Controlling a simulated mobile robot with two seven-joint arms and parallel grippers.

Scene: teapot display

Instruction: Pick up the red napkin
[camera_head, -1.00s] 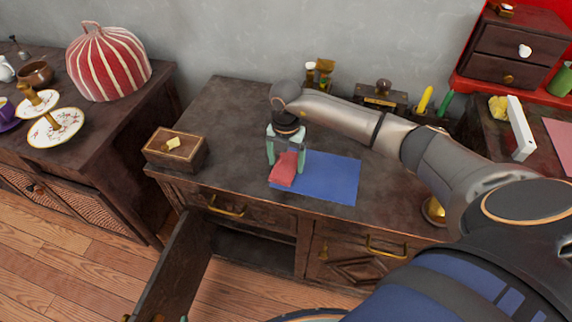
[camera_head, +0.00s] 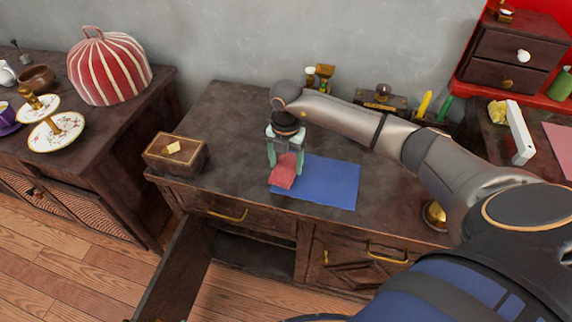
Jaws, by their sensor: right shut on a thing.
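The red napkin (camera_head: 282,177) is a small folded red cloth at the front left of the blue mat (camera_head: 335,182) on the dark wooden cabinet. My right gripper (camera_head: 286,163) points down from above, its pale green fingers on either side of the napkin's far end. It is shut on the napkin. The napkin's near part sticks out toward the cabinet's front edge. I cannot tell whether its underside touches the surface. My left gripper is not in view.
A wooden box (camera_head: 176,154) stands left on the cabinet top (camera_head: 232,120). A cabinet door (camera_head: 178,272) hangs open below. Small bottles (camera_head: 318,76) and a stamp holder (camera_head: 381,98) stand along the wall. The top between box and napkin is clear.

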